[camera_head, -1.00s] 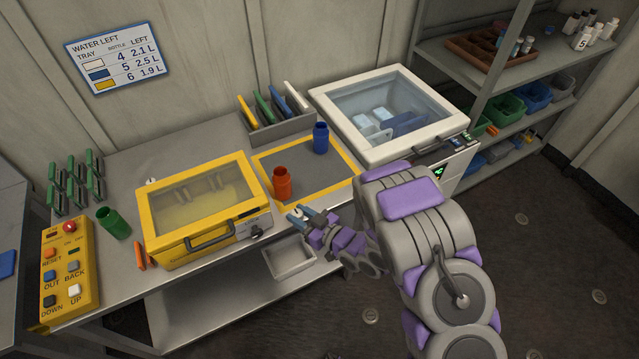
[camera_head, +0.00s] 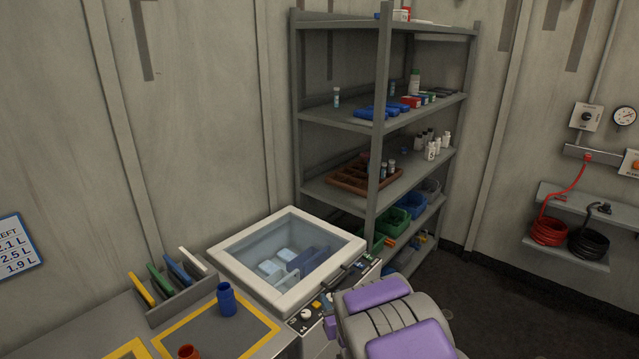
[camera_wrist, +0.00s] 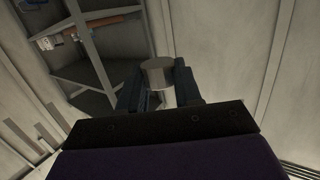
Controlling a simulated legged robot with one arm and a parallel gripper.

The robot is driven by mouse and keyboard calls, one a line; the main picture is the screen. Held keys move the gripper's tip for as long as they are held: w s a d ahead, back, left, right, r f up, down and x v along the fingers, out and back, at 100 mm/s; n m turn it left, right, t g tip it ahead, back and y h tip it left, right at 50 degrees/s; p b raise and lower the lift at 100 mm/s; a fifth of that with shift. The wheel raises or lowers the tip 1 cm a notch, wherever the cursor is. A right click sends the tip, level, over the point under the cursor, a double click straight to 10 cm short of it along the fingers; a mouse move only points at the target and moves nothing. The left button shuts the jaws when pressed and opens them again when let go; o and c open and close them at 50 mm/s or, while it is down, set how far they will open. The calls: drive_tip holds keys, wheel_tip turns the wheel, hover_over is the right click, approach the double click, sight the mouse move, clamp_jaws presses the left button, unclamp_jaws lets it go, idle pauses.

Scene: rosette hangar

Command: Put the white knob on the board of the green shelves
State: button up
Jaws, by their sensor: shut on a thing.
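In the wrist view my gripper (camera_wrist: 160,92) is shut on a pale cylindrical piece, the white knob (camera_wrist: 158,72), whose round end shows between the dark fingers. The rest of the knob is hidden by the fingers. My gripper is not visible in the head view. No plainly green shelves show now. A tall grey shelving unit (camera_head: 383,130), perhaps slightly greenish, stands at the back, with several boards; it may be the unit at the upper left of the wrist view (camera_wrist: 88,72).
A white glass-lidded box (camera_head: 225,262) stands before the shelves. Its panel has small knobs. A blue jar (camera_head: 227,300) stands on the yellow-edged mat. The shelf boards hold a brown tray (camera_head: 345,178), white bottles and coloured bins. Floor is free right of the shelves.

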drive_tip(key=d+r+m+h, duration=0.3)
drive_tip(key=d+r+h, duration=0.2)
drive_tip(key=d, duration=0.6)
drive_tip(key=s+a+f+n+g+y, duration=0.15)
drive_tip(key=a+f+y, duration=0.25)
drive_tip(key=a, duration=0.4)
drive_tip(key=s+a+f+n+g+y, duration=0.1)
drive_tip(key=s+a+f+n+y, duration=0.15)
drive_tip(key=a, duration=0.55)
drive_tip(key=s+a+f+n+g+y, duration=0.1)
drive_tip(key=a+f+n+y, duration=0.3)
drive_tip(key=a, duration=0.4)
drive_tip(key=s+a+f+n+g+y, duration=0.2)
drive_tip(key=s+a+f+n+g, duration=0.1)
drive_tip(key=s+a, duration=0.4)
drive_tip(key=s+a+f+n+g+y, duration=0.3)
drive_tip(key=s+a+f+g, duration=0.1)
drive_tip(key=s+a, duration=0.4)
drive_tip(key=shift+f, duration=0.2)
drive_tip(key=shift+d, duration=0.1)
drive_tip(key=b, duration=0.2)
hover_over(243, 358)
drive_tip(key=shift+s+f, duration=0.2)
drive_tip(key=shift+f, duration=0.6)
drive_tip(key=shift+w+f+b, duration=0.2)
drive_tip(key=shift+f+b, duration=0.25)
drive_tip(key=shift+f, duration=1.1)
